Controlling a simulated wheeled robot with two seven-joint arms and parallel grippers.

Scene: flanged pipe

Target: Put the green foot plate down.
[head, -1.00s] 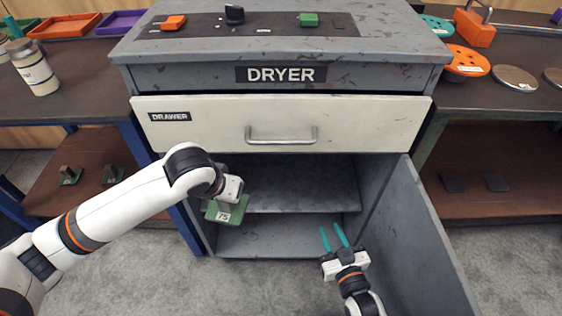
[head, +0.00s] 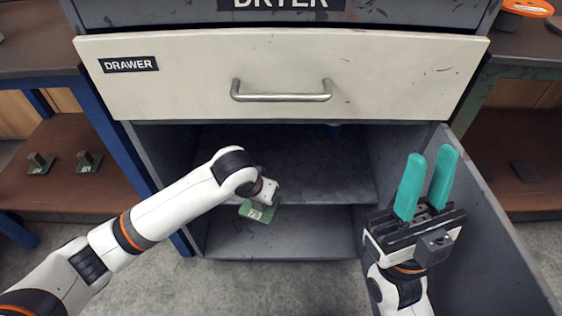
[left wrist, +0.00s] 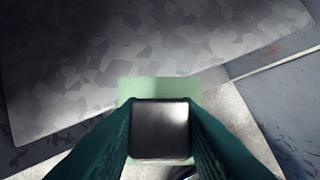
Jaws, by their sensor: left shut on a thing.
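The closed white drawer (head: 200,75) is above the opening. The open door (head: 490,230) stands at the right, behind my right gripper. The cabinet's bottom shelf (head: 285,240) looks bare. Two green-based plates (head: 62,162) sit on the left bench's lower shelf.

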